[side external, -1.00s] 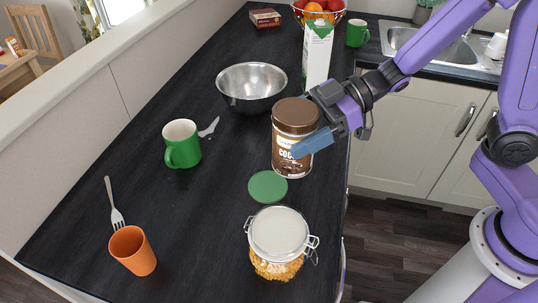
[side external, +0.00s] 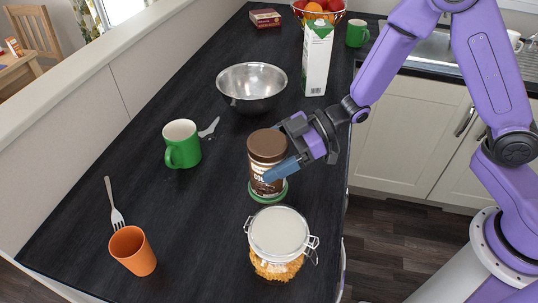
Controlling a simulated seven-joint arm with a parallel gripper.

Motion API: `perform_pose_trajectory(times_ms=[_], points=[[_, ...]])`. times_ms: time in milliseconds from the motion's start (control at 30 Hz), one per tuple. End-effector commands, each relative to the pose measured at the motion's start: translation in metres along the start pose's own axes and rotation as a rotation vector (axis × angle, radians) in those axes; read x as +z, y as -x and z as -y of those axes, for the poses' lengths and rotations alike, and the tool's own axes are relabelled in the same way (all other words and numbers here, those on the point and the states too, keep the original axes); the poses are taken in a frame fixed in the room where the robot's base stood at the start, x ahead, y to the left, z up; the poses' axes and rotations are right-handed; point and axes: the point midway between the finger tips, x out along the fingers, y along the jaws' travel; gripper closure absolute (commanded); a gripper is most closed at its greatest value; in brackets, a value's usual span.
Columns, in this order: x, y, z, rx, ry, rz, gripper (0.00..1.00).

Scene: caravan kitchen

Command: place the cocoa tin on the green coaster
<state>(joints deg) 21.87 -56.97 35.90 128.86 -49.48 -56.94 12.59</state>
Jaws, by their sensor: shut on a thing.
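The cocoa tin (side external: 262,178) is brown with a brown lid and a cream label, and it stands upright. The green coaster (side external: 264,199) lies on the dark counter directly below the tin, with its front and right rim showing. The tin's base is at the coaster; I cannot tell whether it touches or hovers just above. My gripper (side external: 279,163) is shut on the tin from the right side, and its blue finger crosses the tin's front. The far finger is mostly hidden.
A glass jar (side external: 278,235) with a white lid stands close in front of the coaster. A steel bowl (side external: 251,87) and a milk carton (side external: 316,60) are behind. A green mug (side external: 182,144), a fork (side external: 115,205) and an orange cup (side external: 133,251) are left. The counter between is clear.

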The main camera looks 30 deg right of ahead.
Motion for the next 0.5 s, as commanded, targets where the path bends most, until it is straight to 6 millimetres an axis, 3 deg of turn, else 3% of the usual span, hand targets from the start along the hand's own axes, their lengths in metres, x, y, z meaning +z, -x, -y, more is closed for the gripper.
perform_pose_trajectory(times_ms=[467,500], points=[[0.0049,-0.0024,0.0000,0.000,0.001,-0.003,0.52],[0.0049,-0.0022,0.0002,0.000,0.001,-0.002,0.02]])
